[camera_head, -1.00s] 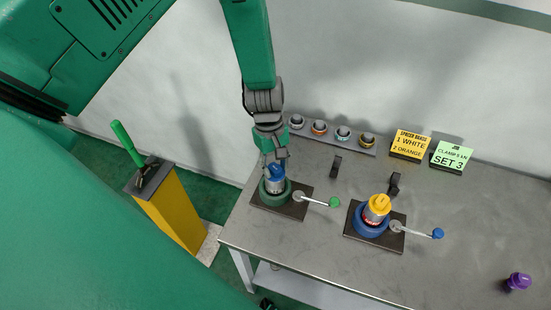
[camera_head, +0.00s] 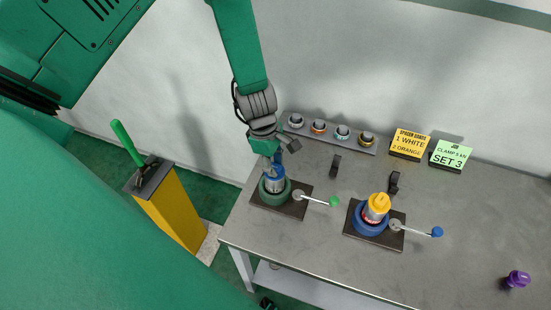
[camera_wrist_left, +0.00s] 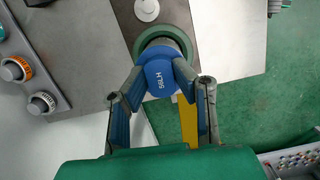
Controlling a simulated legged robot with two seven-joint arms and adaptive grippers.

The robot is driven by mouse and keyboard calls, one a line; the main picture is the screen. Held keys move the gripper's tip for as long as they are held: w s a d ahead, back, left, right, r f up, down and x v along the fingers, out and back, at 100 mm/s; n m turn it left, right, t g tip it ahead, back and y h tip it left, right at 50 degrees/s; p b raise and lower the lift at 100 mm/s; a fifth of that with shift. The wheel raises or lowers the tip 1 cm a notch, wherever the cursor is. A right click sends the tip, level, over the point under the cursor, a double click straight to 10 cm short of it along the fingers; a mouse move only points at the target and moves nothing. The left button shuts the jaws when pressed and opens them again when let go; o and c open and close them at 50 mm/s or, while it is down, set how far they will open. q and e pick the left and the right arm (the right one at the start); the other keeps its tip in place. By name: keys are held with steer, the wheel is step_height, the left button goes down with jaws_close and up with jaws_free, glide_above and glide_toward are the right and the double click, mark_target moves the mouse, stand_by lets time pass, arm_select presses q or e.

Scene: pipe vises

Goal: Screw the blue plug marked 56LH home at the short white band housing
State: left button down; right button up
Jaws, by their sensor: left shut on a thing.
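The blue plug marked 56LH (camera_wrist_left: 158,80) sits at the mouth of a housing held in the round green vise (camera_head: 266,199). The housing (camera_head: 274,185) is mostly hidden, and I cannot make out its band. My left gripper (camera_head: 275,158) reaches down over the plug from above. In the left wrist view its two fingers close on either side of the plug, with the label facing the camera. I cannot tell how deep the plug sits. My right gripper is not in view.
A yellow plug (camera_head: 379,202) tops another housing in a blue vise (camera_head: 368,225). Vise handles with green (camera_head: 334,202) and blue (camera_head: 437,232) knobs stick out right. A rack (camera_head: 333,134) of knobs and two signs (camera_head: 409,143) stand behind. A purple plug (camera_head: 517,280) stands far right.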

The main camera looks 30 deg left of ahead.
arm_select(q)
steer(key=shift+n, duration=0.5)
steer(key=c, duration=1.2)
jaws_free()
steer(key=shift+w, duration=0.1)
steer(key=shift+r, duration=0.1)
steer(key=r, duration=0.3)
steer(key=a+r, duration=0.1)
steer(key=r, duration=0.3)
steer(key=a+r, duration=0.1)
steer(key=r, duration=0.3)
steer(key=shift+s+a+r, duration=0.15)
steer(key=shift+s, duration=0.1)
